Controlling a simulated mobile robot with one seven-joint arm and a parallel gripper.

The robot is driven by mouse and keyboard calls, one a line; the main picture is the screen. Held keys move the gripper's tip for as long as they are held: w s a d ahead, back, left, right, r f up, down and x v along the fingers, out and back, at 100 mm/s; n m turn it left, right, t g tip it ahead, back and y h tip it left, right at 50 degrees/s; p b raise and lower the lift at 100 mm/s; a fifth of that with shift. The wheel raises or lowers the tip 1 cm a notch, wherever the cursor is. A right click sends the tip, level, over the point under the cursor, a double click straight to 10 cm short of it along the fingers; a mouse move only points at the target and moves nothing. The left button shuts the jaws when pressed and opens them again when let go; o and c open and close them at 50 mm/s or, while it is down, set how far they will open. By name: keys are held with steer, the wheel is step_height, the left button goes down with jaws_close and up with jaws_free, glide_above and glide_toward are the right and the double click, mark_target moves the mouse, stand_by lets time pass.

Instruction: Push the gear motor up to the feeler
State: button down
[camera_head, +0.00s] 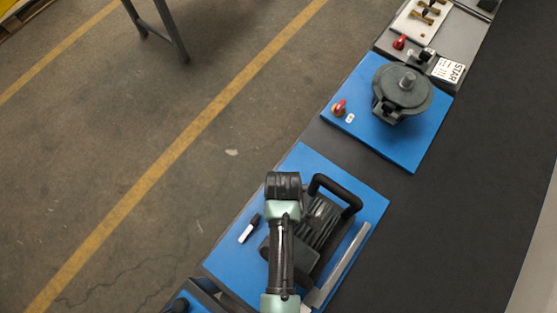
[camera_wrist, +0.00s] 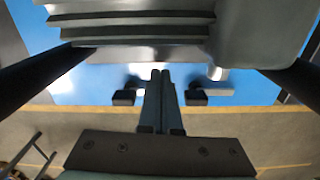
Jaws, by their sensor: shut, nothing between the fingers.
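The gear motor (camera_head: 318,226), a dark ribbed body with a black handle, sits on the lower blue board, partly covered by my arm in the head view. In the wrist view its grey ribbed housing (camera_wrist: 135,28) fills the top, close to my gripper (camera_wrist: 160,78). My gripper's two fingers are together and empty, pointing toward the housing. Whether they touch it cannot be told. My arm hides the gripper in the head view. I cannot clearly identify the feeler; a small black-and-white piece (camera_head: 249,228) lies left of the motor.
A pale metal bar (camera_head: 342,262) runs along the motor's right side on the blue board (camera_head: 372,203). Farther up, another blue board (camera_head: 407,155) bears a round dark unit (camera_head: 402,92) and a red knob (camera_head: 339,107). The dark bench top to the right is clear.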

step_height(320, 180, up, 9)
steer(key=b, duration=0.1)
steer(key=f+h+b, duration=0.1)
steer(key=f, duration=0.2)
steer(key=f+g+b, duration=0.1)
steer(key=f, duration=0.3)
steer(key=f+g+h+b, duration=0.1)
steer(key=f, duration=0.2)
steer(key=shift+a+f+h, duration=0.3)
steer(key=shift+a, duration=0.1)
steer(key=shift+s+d+p, duration=0.8)
steer(key=shift+d+p, duration=0.05)
steer(key=shift+d, duration=0.05)
steer(key=shift+s+d+f, duration=0.1)
steer(key=shift+s+d, duration=0.35)
steer(key=shift+d, duration=0.15)
steer(key=shift+p, duration=0.3)
